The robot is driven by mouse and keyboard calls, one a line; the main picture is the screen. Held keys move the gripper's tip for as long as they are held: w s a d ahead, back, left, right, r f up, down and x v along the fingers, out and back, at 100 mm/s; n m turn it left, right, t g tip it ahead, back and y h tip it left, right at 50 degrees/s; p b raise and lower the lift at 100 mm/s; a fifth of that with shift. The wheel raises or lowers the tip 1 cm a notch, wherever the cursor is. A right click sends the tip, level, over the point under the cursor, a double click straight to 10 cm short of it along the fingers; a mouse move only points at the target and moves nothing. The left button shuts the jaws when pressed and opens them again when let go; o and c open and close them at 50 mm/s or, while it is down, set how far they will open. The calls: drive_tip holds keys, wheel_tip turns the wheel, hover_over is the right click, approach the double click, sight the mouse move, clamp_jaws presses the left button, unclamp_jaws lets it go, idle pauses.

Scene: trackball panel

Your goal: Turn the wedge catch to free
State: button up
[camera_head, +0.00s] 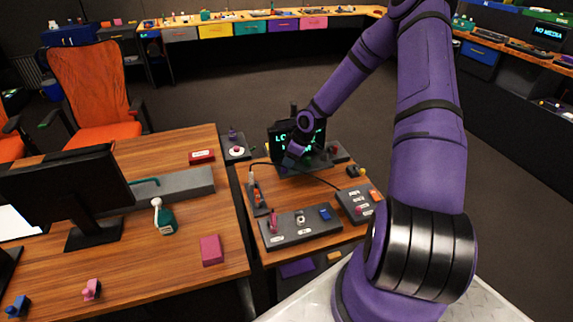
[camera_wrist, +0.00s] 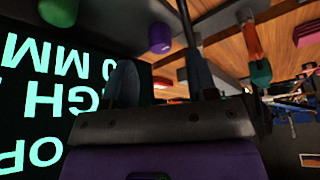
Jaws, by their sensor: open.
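I cannot tell for certain which part is the wedge catch. A grey panel (camera_head: 300,235) on the small wooden desk carries a pink lever (camera_head: 275,224), a round knob (camera_head: 300,220) and a blue part (camera_head: 325,213). My gripper (camera_head: 294,150) is at the far side of this desk, in front of a dark screen with green text (camera_head: 280,132). In the wrist view my gripper (camera_wrist: 160,78) has its two dark fingers apart, with nothing clearly held between them. The screen (camera_wrist: 50,85) fills the left of that view, its text upside down.
A box with an orange-red handle (camera_head: 257,197) stands left of the panel, and a button box (camera_head: 357,207) right of it. Cables cross the desk. My purple arm covers the right side.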

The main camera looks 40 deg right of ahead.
drive_tip(key=v, duration=0.6)
drive_tip(key=shift+r, duration=0.3)
drive_tip(key=shift+s+d, duration=0.1)
drive_tip(key=shift+d, duration=0.05)
drive_tip(key=s+a+r+m+h, duration=0.1)
drive_tip(key=s+a+r+h, duration=0.2)
drive_tip(key=r, duration=0.6)
drive_tip(key=s+a+r+m+h, duration=0.1)
drive_tip(key=s+a+r+m, duration=0.1)
drive_tip(key=s+a+r, duration=0.45)
drive_tip(key=s+a+r+m+h, duration=0.1)
drive_tip(key=s+r, duration=0.1)
drive_tip(key=r, duration=0.9)
drive_tip(key=s+a+r+m, duration=0.1)
drive_tip(key=s+a+r, duration=0.1)
drive_tip(key=s, duration=0.4)
drive_tip(key=s+a+r+m+t+y, duration=0.1)
drive_tip(key=s+a+r, duration=0.2)
drive_tip(key=s+r, duration=0.2)
drive_tip(key=s+a+r+m+y, duration=0.1)
drive_tip(key=s+a+r+m, duration=0.1)
drive_tip(key=s, duration=0.7)
drive_tip(key=shift+a+r+t, duration=0.4)
drive_tip(key=shift+a+r, duration=0.15)
drive_tip(key=shift+r, duration=0.25)
